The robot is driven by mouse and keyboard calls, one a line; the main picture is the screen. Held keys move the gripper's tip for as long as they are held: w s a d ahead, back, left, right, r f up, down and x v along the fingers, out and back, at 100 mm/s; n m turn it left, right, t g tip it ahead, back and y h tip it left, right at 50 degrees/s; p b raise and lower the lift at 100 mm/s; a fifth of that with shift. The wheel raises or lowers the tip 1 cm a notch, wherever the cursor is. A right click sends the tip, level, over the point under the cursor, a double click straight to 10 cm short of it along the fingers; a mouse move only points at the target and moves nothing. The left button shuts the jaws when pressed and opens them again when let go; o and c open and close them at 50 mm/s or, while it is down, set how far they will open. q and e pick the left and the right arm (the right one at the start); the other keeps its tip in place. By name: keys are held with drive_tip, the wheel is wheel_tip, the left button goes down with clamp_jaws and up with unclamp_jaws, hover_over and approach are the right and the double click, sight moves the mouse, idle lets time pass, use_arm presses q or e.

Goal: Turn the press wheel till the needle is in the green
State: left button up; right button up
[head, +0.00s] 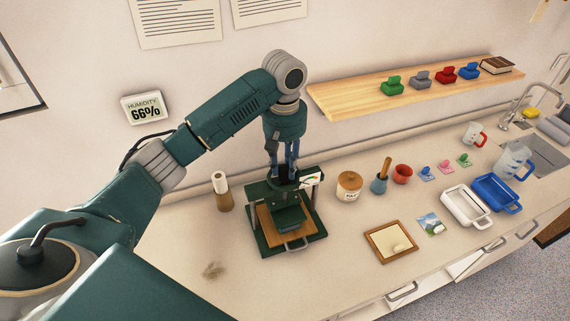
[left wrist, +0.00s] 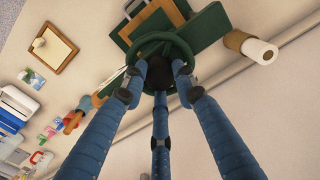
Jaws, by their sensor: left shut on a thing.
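The green press (head: 293,243) stands on the counter, with a wooden board (head: 266,222) and a green block (head: 289,219) between its posts. Its dark green wheel (left wrist: 163,37) shows as a ring in the left wrist view. My left gripper (head: 285,165) points straight down over the top of the press. In the left wrist view its blue fingers (left wrist: 160,84) are closed on the wheel around its dark hub. A white gauge (head: 310,180) sits at the press's upper right; its needle is too small to read. My right gripper is not in view.
A paper roll on a stand (head: 221,191) is left of the press. The counter's front left is clear apart from a stain (head: 213,270).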

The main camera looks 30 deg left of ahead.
use_arm(q)
drive_tip(key=m, duration=0.3)
drive_tip(key=shift+w+r+m, duration=0.1)
drive_tip(key=shift+r+m, duration=0.05)
drive_tip(key=shift+m, duration=0.25)
drive_tip(key=m, duration=0.3)
drive_tip(key=shift+m, duration=0.3)
drive_tip(key=m, duration=0.4)
drive_tip(key=shift+w+r+m, duration=0.1)
drive_tip(key=shift+m, duration=1.8)
drive_tip(key=o, duration=1.1)
drive_tip(key=shift+d+f, duration=0.1)
drive_tip(key=shift+f, duration=0.1)
